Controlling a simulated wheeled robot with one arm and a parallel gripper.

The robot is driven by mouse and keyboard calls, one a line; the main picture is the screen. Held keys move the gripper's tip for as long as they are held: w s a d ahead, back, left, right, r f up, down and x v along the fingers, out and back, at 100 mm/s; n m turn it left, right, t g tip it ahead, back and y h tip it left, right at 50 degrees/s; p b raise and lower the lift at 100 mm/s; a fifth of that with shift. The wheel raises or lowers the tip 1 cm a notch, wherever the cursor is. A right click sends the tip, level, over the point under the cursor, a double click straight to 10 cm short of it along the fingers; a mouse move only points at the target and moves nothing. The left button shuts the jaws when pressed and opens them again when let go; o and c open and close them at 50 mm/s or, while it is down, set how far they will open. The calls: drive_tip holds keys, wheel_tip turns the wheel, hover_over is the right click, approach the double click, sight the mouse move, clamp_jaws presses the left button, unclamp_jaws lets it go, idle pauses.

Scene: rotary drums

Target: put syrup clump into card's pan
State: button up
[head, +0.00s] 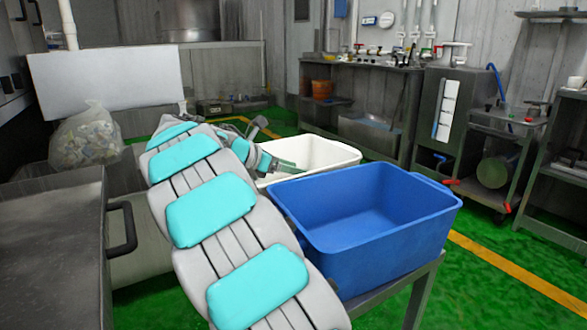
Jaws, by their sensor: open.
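My arm stretches from the bottom of the head view up to its middle. My gripper (262,128) is small and partly hidden at its far end, by the near left rim of a white pan (325,150). It is open, and I make out nothing between its fingers. A larger blue pan (385,245) stands in front of the white one, and the part of its floor that shows is bare. No syrup clump shows in this view. No card mark shows on either pan, so I cannot tell which is the card's pan. My arm hides part of the white pan.
A metal stand (425,295) holds the blue pan. A grey metal cabinet (50,240) with a dark handle is at left. A clear bag (86,138) of scraps lies below a white panel (105,85). Green floor (480,285) is free at right, before benches and a cart (500,130).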

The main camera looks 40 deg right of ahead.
drive_tip(key=v, duration=1.2)
drive_tip(key=shift+r+p, duration=0.3)
drive_tip(key=shift+r, duration=0.1)
